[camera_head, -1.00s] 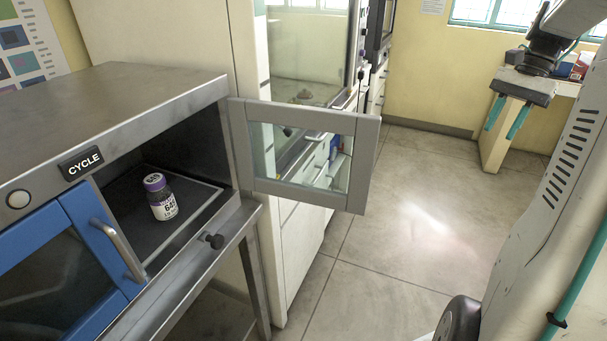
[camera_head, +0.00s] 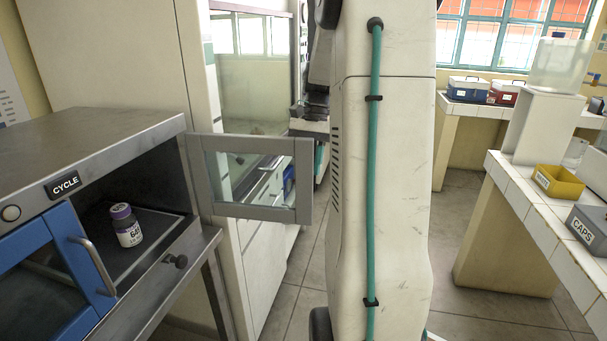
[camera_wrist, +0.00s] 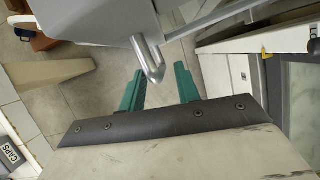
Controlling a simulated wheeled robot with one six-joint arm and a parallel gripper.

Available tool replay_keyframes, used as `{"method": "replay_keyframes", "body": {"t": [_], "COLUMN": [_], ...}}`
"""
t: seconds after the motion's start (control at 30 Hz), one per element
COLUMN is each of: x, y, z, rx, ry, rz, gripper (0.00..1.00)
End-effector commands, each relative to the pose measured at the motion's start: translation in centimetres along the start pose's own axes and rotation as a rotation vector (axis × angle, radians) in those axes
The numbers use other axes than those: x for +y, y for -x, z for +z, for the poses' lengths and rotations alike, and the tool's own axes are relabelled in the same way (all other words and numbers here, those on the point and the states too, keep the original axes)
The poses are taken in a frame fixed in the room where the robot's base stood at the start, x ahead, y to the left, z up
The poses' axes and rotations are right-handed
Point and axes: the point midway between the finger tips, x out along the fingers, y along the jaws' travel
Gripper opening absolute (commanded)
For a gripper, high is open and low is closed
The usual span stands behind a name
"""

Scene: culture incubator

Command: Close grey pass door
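The grey pass door (camera_head: 211,172) is a grey frame around a clear pane. It stands swung open at the right side of the steel chamber (camera_head: 110,105). My gripper has two teal fingers, apart and with nothing between them, in the wrist view (camera_wrist: 163,90). In the head view my gripper is mostly hidden behind my arm, beyond and right of the door. A bent metal bar and a grey panel show close ahead of the fingers in the wrist view; I cannot tell whether they belong to the door.
A tiled bench (camera_head: 515,190) at the right holds a yellow bin (camera_head: 557,181) and a grey CAPS box (camera_head: 590,228). Floor between is clear.

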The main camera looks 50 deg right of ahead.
Motion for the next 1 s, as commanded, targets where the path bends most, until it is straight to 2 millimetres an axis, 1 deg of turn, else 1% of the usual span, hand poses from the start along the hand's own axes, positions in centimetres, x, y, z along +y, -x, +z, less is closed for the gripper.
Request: {"method": "replay_keyframes", "body": {"t": [0.03, 0.1, 0.2, 0.3, 0.5, 0.53, 0.63, 0.67, 0.87, 1.0], "x": [0.0, 0.0, 0.0, 0.0, -0.1, -0.1, -0.1, -0.1, 0.0, 0.8], "y": [-0.7, -1.6, -2.4, -2.7, -2.7, -2.7, -2.7, -2.7, -2.7, -2.7], "z": [0.0, 0.0, 0.0, 0.0, 0.0, 0.0, 0.1, 0.1, 0.1, 0.2], "rx": [-0.002, -0.001, -0.001, 0.000, 0.001, 0.001, 0.001, 0.001, 0.001, 0.001], "ry": [0.000, 0.000, 0.000, 0.001, 0.001, 0.001, 0.001, 0.001, -0.003, -0.035], "rz": [0.001, 0.000, 0.000, 0.000, 0.000, 0.000, 0.000, 0.000, -0.001, -0.015], "gripper": [0.33, 0.33, 0.33, 0.33, 0.33, 0.30, 0.02, 0.00, 0.00, 0.00]}}
